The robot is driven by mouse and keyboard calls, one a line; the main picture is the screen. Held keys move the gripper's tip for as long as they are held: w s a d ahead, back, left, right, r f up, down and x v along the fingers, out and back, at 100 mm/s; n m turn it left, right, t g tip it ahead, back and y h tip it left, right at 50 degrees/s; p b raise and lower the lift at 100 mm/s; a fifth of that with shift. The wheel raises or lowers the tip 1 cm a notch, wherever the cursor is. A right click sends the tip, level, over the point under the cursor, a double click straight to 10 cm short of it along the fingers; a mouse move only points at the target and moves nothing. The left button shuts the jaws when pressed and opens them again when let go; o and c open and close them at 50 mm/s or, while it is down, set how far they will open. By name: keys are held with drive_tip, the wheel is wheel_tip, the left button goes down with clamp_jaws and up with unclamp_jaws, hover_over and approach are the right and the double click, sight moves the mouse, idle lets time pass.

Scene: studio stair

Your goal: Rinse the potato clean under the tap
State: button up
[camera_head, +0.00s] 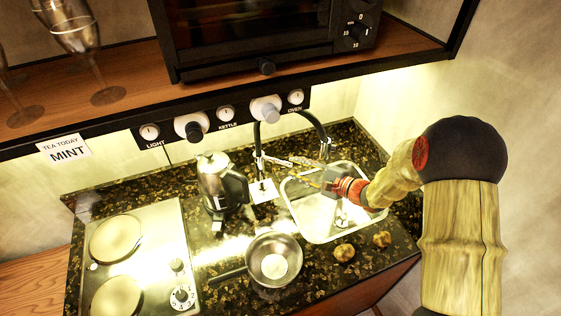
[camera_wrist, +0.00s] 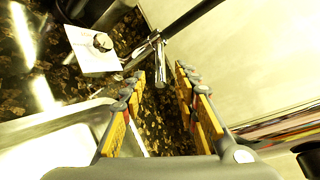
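Two small brown potatoes lie on the dark stone counter in front of the sink: a left potato (camera_head: 344,253) and a right potato (camera_head: 381,239). Neither shows in the wrist view. The sink (camera_head: 318,240) is a pale metal basin; its rim also shows in the wrist view (camera_wrist: 60,122). The black arched tap (camera_head: 318,124) stands behind it; a metal part of the tap (camera_wrist: 159,62) shows ahead of my fingers. My gripper (camera_head: 304,174) is over the sink's back left part. In the wrist view my gripper (camera_wrist: 160,82) is open, with nothing between its yellow-padded fingers.
A metal kettle (camera_head: 213,178) stands left of the tap, beside a white plate with a knob (camera_wrist: 95,48). A pan (camera_head: 256,247) sits on the counter in front. A hob (camera_head: 150,252) is at left. A shelf with an oven (camera_head: 265,40) and glasses overhangs the back.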

sight(286, 164)
drive_tip(key=x, duration=0.7)
drive_tip(key=shift+w+a, duration=0.2)
drive_tip(key=shift+a, duration=0.1)
drive_tip(key=c, duration=0.4)
drive_tip(key=c, duration=0.3)
drive_tip(key=shift+f, duration=0.1)
clamp_jaws()
